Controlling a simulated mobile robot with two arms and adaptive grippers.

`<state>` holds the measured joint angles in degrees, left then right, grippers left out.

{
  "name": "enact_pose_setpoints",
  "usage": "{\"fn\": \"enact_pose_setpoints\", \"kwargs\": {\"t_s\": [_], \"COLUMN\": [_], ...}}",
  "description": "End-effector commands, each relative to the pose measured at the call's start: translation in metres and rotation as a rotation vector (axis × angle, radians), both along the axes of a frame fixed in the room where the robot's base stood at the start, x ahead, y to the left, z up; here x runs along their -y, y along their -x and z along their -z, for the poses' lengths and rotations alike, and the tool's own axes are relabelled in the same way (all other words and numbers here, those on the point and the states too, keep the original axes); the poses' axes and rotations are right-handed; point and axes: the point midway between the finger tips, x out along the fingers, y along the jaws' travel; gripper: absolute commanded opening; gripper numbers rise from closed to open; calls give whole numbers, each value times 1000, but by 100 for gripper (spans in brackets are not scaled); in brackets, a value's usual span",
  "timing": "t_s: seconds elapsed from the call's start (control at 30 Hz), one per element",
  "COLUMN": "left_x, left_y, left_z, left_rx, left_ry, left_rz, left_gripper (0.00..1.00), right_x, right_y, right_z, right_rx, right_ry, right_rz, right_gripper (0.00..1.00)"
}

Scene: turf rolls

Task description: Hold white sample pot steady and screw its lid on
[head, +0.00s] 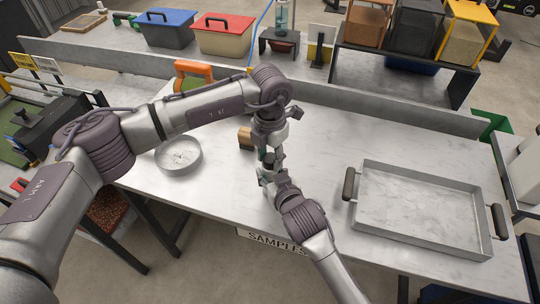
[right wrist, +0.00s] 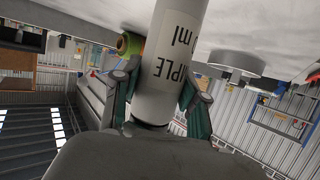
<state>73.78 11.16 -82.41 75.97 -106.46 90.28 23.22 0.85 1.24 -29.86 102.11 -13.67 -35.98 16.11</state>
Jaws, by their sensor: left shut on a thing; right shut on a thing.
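The white sample pot (right wrist: 172,60), with dark lettering, stands between the two fingers of my right gripper (right wrist: 160,98) in the right wrist view. The fingers close on it from both sides. Its far end runs out of the frame. In the head view my right gripper (head: 266,179) comes up from the front, directly below my left gripper (head: 270,156), which points down over the bench. The pot is mostly hidden there by the grippers. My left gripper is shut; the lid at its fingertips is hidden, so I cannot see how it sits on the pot.
A large metal tray (head: 420,212) with dark handles fills the right. The bench front is mostly clear.

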Motion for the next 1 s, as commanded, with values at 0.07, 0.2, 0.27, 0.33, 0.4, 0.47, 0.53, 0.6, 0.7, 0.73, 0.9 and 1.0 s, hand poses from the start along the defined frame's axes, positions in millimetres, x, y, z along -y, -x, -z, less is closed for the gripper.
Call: {"fn": "enact_pose_setpoints", "kwargs": {"t_s": [0.07, 0.2, 0.27, 0.33, 0.4, 0.47, 0.53, 0.6, 0.7, 0.73, 0.9, 1.0], "left_x": [0, 0, 0, 0, 0, 0, 0, 0, 0, 0, 0, 0], "left_y": [0, 0, 0, 0, 0, 0, 0, 0, 0, 0, -1, -1], "left_z": [0, 0, 0, 0, 0, 0, 0, 0, 0, -1, -17, -37], "left_rx": [0, 0, 0, 1, 0, 0, 0, 0, 0, 1, 3, 5], "left_ry": [0, 0, 0, 1, 0, 0, 0, 0, 0, 1, 1, 2], "left_rz": [0, 6, 6, 6, 5, 5, 5, 5, 5, 5, 6, 6], "left_gripper": [0, 0, 41, 53, 65, 69, 69, 69, 69, 69, 69, 69], "right_x": [0, 0, 0, 0, 0, 0, 0, 0, 0, 0, 0, 0], "right_y": [0, 0, 0, 0, 0, 0, 0, 0, 0, 0, 0, 0], "right_z": [0, 0, 0, 0, 0, 0, 0, 0, 0, 0, 0, 0], "right_rx": [-1, -1, -1, -1, -1, -1, -1, -1, -1, -1, -1, -1], "right_ry": [0, 0, 0, 0, 0, 0, 0, 0, 0, 0, 0, 0], "right_rz": [0, 0, 0, 0, 0, 0, 0, 0, 0, 0, 0, 0], "right_gripper": [0, 0, 0, 0, 0, 0, 0, 0, 0, 0, 0, 0]}}
